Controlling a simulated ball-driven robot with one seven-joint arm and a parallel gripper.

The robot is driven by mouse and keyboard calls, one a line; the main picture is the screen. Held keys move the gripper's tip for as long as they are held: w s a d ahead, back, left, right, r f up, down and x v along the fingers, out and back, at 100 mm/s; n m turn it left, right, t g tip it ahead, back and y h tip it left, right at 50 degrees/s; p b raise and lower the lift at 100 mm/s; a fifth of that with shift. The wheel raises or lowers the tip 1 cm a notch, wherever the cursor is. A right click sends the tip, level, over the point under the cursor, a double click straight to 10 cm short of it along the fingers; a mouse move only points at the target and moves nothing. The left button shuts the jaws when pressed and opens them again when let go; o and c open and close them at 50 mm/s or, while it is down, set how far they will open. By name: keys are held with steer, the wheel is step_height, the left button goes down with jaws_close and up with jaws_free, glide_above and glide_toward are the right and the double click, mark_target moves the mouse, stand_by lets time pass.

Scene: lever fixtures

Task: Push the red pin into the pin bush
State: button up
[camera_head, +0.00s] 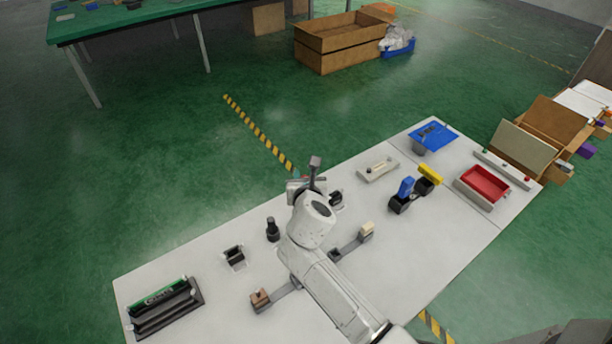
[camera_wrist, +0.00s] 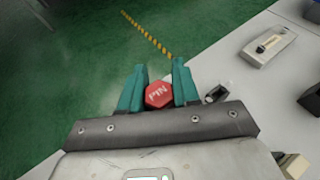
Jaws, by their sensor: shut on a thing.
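I cannot make out the pin bush. A small dark fixture (camera_wrist: 217,93) stands just right of the right finger. In the head view my gripper (camera_head: 301,180) is near the far edge of the white table, largely hidden by my arm.
The white table (camera_head: 200,288) carries several fixtures. A black knob (camera_head: 272,230) and a black block (camera_head: 234,256) stand left of my arm. A blue-handled lever (camera_head: 405,188), a grey plate (camera_head: 378,169) and a red tray (camera_head: 483,185) are to the right.

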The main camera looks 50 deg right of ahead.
steer(key=shift+r+p, duration=0.1)
steer(key=shift+p, duration=0.2)
step_height(320, 180, down, 6)
steer(key=b, duration=0.4)
steer(key=shift+s+p, duration=0.1)
steer(key=shift+p, duration=0.55)
stand_by(1.8)
steer(key=shift+f+b, duration=1.55)
steer(key=shift+f, duration=0.55)
steer(key=o, duration=1.1)
steer(key=v, duration=1)
steer(key=shift+s+a+r, duration=0.15)
steer(key=shift+s+a, duration=0.1)
steer(key=shift+a, duration=0.05)
